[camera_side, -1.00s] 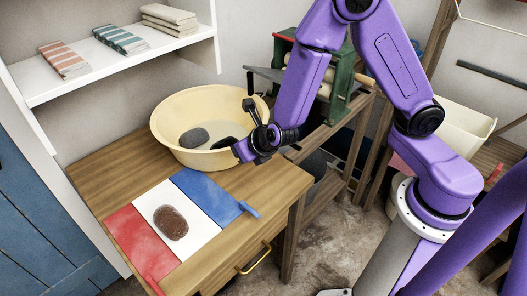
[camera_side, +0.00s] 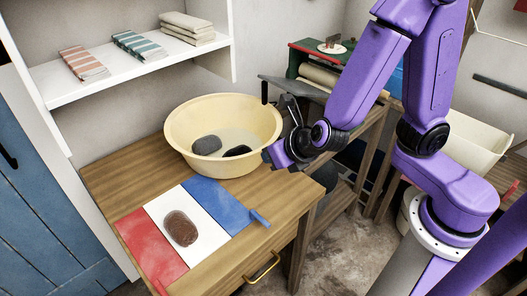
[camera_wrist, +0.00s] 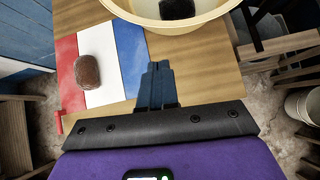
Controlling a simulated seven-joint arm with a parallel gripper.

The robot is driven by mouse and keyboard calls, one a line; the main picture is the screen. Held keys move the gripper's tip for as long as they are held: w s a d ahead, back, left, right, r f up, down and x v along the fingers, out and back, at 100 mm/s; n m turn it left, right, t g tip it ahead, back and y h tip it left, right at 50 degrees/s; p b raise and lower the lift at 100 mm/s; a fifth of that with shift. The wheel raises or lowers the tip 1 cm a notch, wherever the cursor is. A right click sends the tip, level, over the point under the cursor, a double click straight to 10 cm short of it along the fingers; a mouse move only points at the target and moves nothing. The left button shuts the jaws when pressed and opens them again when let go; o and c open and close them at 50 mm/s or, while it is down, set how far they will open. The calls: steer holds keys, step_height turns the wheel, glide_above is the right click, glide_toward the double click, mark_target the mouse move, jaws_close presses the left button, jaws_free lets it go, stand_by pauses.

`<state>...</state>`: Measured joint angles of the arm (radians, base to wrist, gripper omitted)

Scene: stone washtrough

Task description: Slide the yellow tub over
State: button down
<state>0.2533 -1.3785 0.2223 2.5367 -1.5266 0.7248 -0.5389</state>
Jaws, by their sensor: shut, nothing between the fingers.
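The yellow tub (camera_side: 186,140) stands upright on the wooden table near its back right corner. It holds some liquid, a grey stone (camera_side: 207,145) and a darker stone (camera_side: 237,151). In the wrist view the tub (camera_wrist: 165,27) shows only in part at the top edge, with a dark stone (camera_wrist: 177,8) in it. My gripper (camera_side: 289,104) is shut and empty at the tub's right side; I cannot tell whether it touches the rim. In the wrist view the closed fingers (camera_wrist: 157,72) point toward the tub, below its near rim.
A brown stone (camera_side: 181,229) lies on the white band of a red, white and blue mat (camera_side: 215,205) in front of the tub. A shelf (camera_side: 130,62) with folded cloths is behind. A green mangle (camera_side: 312,68) stands to the right. Bare wood lies left of the tub.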

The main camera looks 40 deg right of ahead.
steer(key=w+a+f+m+g, duration=0.2)
steer(key=w+a+m+g, duration=0.15)
steer(key=w+m, duration=0.3)
steer(key=w+a+f+m+g+h, duration=0.1)
steer(key=w+a+m+g, duration=0.25)
steer(key=w+m, duration=0.35)
steer(key=w+a+f+m+g, duration=0.2)
steer(key=w+a+m+g, duration=0.15)
steer(key=w+m, duration=0.4)
steer(key=shift+m+t, duration=0.25)
steer(key=shift+m, duration=0.35)
steer(key=s+d, duration=0.2)
steer(key=d, duration=0.1)
steer(key=s+d, duration=0.2)
steer(key=d, duration=0.2)
steer(key=s+d, duration=0.3)
steer(key=shift+d+r, duration=0.15)
steer(key=shift+r, duration=0.15)
steer(key=shift+s+d+f, duration=0.1)
steer(key=shift+d+f, duration=0.1)
steer(key=shift+f, duration=0.7)
steer(key=shift+w+a, duration=0.35)
steer(key=shift+a, duration=0.35)
steer(key=shift+w+a, duration=0.35)
steer(key=shift+a, duration=0.35)
